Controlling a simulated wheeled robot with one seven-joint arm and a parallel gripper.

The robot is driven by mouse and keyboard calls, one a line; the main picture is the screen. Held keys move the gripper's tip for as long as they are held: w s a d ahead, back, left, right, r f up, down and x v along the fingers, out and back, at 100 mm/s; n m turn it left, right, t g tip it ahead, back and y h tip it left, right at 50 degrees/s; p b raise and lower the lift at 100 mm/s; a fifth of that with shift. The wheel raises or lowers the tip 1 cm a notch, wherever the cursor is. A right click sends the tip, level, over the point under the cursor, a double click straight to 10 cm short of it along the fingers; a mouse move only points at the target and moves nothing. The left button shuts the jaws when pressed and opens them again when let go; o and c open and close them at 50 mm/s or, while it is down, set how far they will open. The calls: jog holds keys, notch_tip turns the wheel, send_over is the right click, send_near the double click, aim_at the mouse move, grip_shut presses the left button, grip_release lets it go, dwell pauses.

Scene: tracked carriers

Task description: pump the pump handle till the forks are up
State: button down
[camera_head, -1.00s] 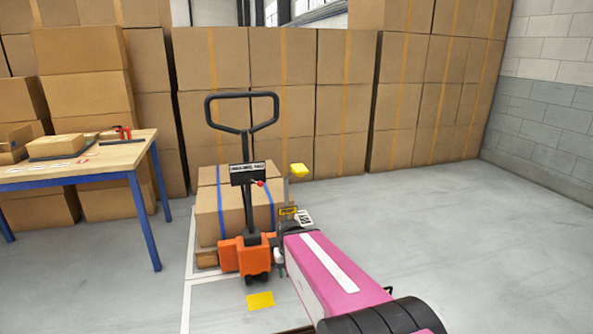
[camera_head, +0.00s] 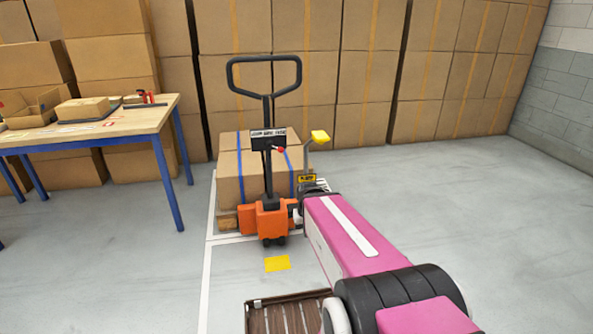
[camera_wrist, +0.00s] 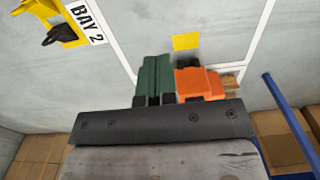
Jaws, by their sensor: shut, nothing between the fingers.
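An orange pallet truck (camera_head: 268,220) stands on the floor with its black loop pump handle (camera_head: 264,75) upright. A strapped carton (camera_head: 233,178) sits on a wooden pallet (camera_head: 226,222) behind it. The forks are hidden, so their height cannot be told. My gripper (camera_wrist: 155,72) is shut and empty, its green fingers close to the orange truck body (camera_wrist: 197,85) in the wrist view. Whether they touch it cannot be told. In the head view my arm hides the fingers, to the right of the truck body and well below the handle loop.
A post with a yellow top (camera_head: 320,136) stands just right of the truck; a BAY 2 sign (camera_wrist: 83,22) shows in the wrist view. A blue-legged workbench (camera_head: 150,125) stands left. Stacked cartons (camera_head: 370,60) line the back. The floor at right is clear.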

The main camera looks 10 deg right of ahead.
jog(key=w+d+r, duration=0.3)
jog(key=w+r, duration=0.5)
jog(key=w, duration=0.1)
notch_tip(320, 180, up, 32)
jog(key=t, duration=0.3)
send_over(321, 137)
jog(key=s, duration=0.4)
jog(key=shift+w+d+r, duration=0.1)
jog(key=shift+w+r, duration=0.1)
jog(key=shift+w, duration=0.05)
jog(key=x, duration=1.2)
jog(key=shift+s+f, duration=0.25)
jog(key=shift+f, duration=0.8)
